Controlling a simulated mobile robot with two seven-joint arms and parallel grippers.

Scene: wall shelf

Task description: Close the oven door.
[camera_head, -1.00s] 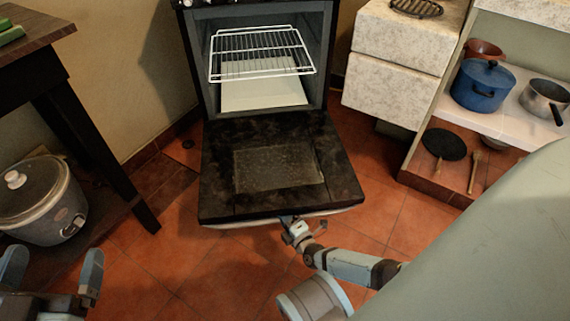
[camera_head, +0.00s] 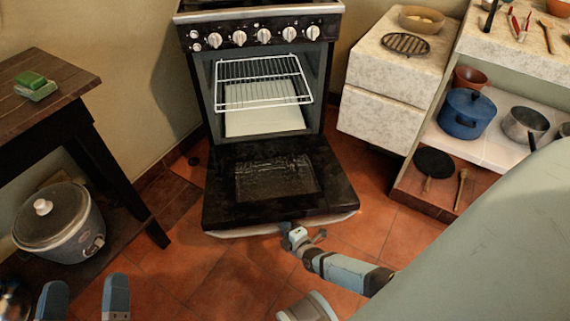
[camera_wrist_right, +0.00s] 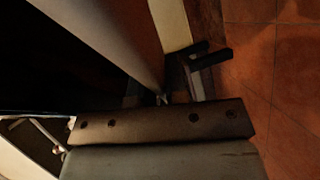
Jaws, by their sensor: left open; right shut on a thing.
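The oven (camera_head: 262,35) stands against the wall. Its black door (camera_head: 250,185) with a glass window hangs open, folded down toward me, and the wire rack (camera_head: 262,82) inside is visible. My left gripper (camera_head: 86,297) is open and empty at the lower left, apart from the oven.
A wooden table (camera_head: 45,85) with a green sponge stands at the left, with a rice cooker (camera_head: 60,222) below. At the right are a stone-faced cabinet (camera_head: 385,95) and a shelf with a blue pot (camera_head: 466,114).

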